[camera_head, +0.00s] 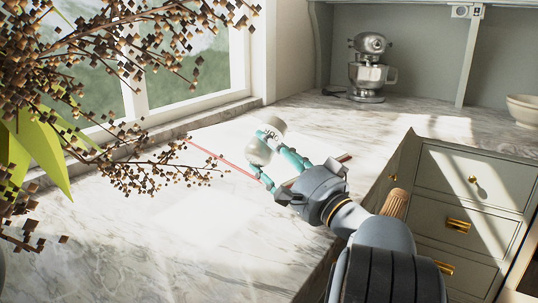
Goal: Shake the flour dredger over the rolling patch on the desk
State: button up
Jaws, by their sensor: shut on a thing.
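The flour dredger (258,153) is a pale, rounded shaker with dark lettering near its upper end. It is tilted, with its upper end leaning right. My gripper (270,160) has teal fingers and is shut on it, above the desk. The marble desk (110,240) runs along the window. A thin red line borders a pale area, which looks like the rolling patch (222,143), behind and below the dredger. My gripper hides part of this area. I cannot tell the dredger's exact height or see any flour.
Dark branches (130,70) and green leaves (40,150) reach over the desk at left. A stand mixer (368,70) and a pale bowl (524,110) stand at the back. Drawers (465,185) and a ribbed tan object (395,203) are at right.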

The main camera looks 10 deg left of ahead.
jog(key=s+a+b, duration=0.2)
jog(key=s+a, duration=0.1)
jog(key=s, duration=0.5)
jog(key=s+a+b, duration=0.3)
jog(key=s+a, duration=0.1)
jog(key=s, duration=0.4)
jog(key=shift+w+a+b, duration=0.95)
jog(key=shift+w+a, duration=0.25)
jog(key=shift+a, duration=1.35)
jog(key=w+d+b, duration=0.1)
jog(key=w+d, duration=0.2)
jog(key=w, duration=0.5)
jog(key=w+d, duration=0.4)
jog(key=w, duration=0.4)
jog(key=shift+b, duration=0.4)
jog(key=shift+w+a, duration=0.35)
jog(key=shift+a, duration=0.55)
jog(key=shift+w+a, duration=0.35)
jog(key=shift+a, duration=0.5)
jog(key=shift+w+a, duration=0.35)
jog(key=shift+a, duration=0.55)
jog(key=shift+c, duration=0.2)
jog(key=s+a+b, duration=0.3)
jog(key=s+b, duration=0.1)
jog(key=s, duration=0.4)
jog(key=s+a+b, duration=0.3)
jog(key=s+b, duration=0.1)
jog(key=s, duration=0.4)
jog(key=shift+a+b, duration=0.3)
jog(key=shift+a, duration=0.1)
